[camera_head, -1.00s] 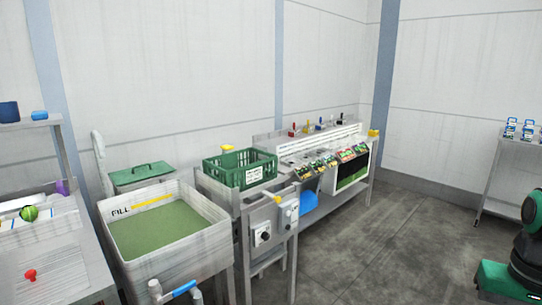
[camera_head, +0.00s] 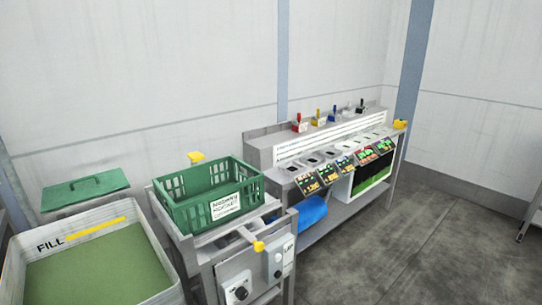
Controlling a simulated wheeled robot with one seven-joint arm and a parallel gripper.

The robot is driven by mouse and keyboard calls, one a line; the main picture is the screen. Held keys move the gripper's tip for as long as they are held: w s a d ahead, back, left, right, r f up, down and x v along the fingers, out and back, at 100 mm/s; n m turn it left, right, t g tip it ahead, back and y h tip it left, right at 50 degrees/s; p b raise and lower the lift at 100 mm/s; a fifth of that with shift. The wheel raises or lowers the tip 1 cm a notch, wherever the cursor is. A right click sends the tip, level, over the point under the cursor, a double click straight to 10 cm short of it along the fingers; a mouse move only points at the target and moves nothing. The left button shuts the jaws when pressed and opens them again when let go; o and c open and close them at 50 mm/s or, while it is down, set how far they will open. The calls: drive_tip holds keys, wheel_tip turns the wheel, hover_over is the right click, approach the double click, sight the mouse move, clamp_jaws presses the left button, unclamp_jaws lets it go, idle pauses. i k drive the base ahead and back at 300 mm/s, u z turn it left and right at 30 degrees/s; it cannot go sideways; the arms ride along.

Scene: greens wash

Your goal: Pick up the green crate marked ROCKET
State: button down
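A green slatted crate (camera_head: 185,212) stands upright on a metal stand (camera_head: 205,245) in the middle left of the head view. A white label (camera_head: 226,205) on its front carries dark text too small to read for certain. The crate looks empty from here, though part of its floor is hidden by its front wall. My gripper does not show in this view.
A basin marked FILL (camera_head: 95,270) with green contents stands left of the crate. A green lid (camera_head: 85,188) lies behind it. A control box (camera_head: 255,275) is at the stand's front. A bench (camera_head: 330,155) runs right; open floor (camera_head: 420,240) lies at right.

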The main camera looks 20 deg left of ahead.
sight(204, 206)
drive_tip(key=u, duration=0.3)
drive_tip(key=i, duration=1.15)
drive_tip(key=u, duration=0.9)
drive_tip(key=i, duration=0.45)
drive_tip(key=u, duration=0.3)
